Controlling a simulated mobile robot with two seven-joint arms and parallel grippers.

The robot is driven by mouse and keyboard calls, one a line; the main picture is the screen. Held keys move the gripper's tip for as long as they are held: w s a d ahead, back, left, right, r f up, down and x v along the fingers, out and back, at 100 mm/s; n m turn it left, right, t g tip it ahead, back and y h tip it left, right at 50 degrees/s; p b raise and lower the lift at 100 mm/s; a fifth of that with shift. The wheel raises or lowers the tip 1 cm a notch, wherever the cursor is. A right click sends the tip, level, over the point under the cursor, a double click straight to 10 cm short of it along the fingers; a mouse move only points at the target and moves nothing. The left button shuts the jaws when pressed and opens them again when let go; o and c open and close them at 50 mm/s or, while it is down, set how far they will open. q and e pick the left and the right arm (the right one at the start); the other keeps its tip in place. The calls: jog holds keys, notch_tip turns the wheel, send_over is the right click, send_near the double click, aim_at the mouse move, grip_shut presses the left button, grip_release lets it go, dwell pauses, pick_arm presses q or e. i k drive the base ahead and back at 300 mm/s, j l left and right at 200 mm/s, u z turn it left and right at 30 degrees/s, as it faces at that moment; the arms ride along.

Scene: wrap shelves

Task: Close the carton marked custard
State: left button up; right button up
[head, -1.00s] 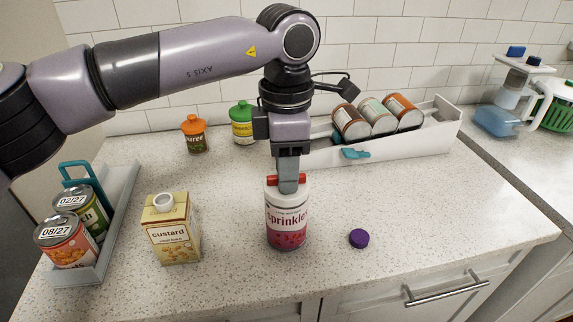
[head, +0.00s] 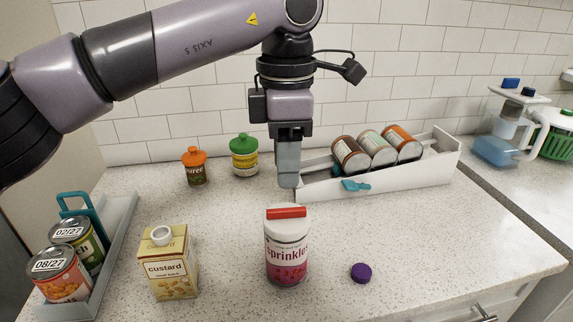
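The yellow custard carton (head: 168,268) stands upright on the counter at the front left, its white spout ring (head: 161,235) bare on the sloped top. A purple cap (head: 361,273) lies on the counter at the right. A white sprinkles tub (head: 287,250) with a red bar on its lid stands between them. My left gripper (head: 288,180) hangs above and behind the sprinkles tub, apart from it, with nothing seen in it. Its fingers show edge-on, so their gap is hidden. My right gripper is not in view.
A grey caddy (head: 118,245) with two dated cans stands at the left edge. An orange-lidded jar (head: 195,168) and a green-lidded jar (head: 244,157) stand behind. A white bin (head: 400,178) with several cans is at back right. The right front counter is clear.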

aim_at(166, 255)
jog(key=k, duration=1)
